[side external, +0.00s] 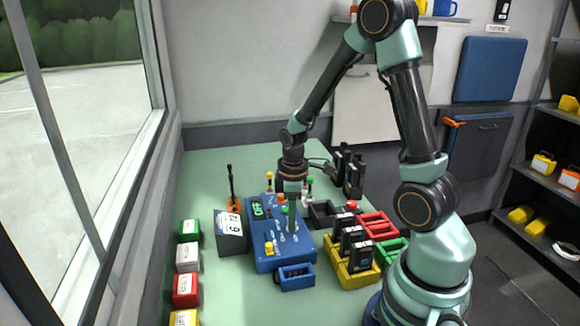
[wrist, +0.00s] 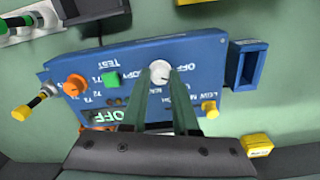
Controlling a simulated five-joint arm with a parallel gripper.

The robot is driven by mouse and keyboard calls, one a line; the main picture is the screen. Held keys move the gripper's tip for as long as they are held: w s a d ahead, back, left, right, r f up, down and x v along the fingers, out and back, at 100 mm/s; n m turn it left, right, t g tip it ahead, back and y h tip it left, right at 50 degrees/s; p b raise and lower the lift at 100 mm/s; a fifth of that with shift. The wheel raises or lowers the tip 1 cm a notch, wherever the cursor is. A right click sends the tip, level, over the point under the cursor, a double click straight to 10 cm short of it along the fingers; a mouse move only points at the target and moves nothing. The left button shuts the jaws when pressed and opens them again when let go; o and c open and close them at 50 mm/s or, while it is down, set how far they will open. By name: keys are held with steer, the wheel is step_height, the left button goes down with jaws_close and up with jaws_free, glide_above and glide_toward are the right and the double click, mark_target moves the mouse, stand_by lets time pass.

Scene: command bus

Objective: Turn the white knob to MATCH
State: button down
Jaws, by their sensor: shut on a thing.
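The blue control box (side external: 268,250) stands on the green table. In the wrist view its blue panel (wrist: 80,69) appears upside down and bears the white knob (wrist: 160,71). Small labels surround the knob; one reads OFF, and others are partly covered by the fingers. Which label the knob's mark faces is too small to tell. My gripper (wrist: 162,84) is shut on the white knob, its two green fingers reaching it from below in that view. In the side view my gripper (side external: 292,229) points down at the panel and hides the knob.
The panel also has an orange knob (wrist: 75,84), a green button (wrist: 111,79), a yellow knob (wrist: 209,109) and a green display (wrist: 105,117) reading OFF. A calendar block (side external: 231,232) stands close left. Yellow (side external: 352,275) and red (side external: 378,224) trays crowd the right.

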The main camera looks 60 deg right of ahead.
steer(key=m, duration=0.5)
steer(key=shift+m, duration=0.3)
steer(key=m, duration=0.4)
steer(key=shift+a, duration=0.1)
steer(key=m, duration=0.9)
steer(key=shift+m, duration=0.4)
steer(key=c, duration=0.7)
jaws_free()
steer(key=shift+r, duration=0.1)
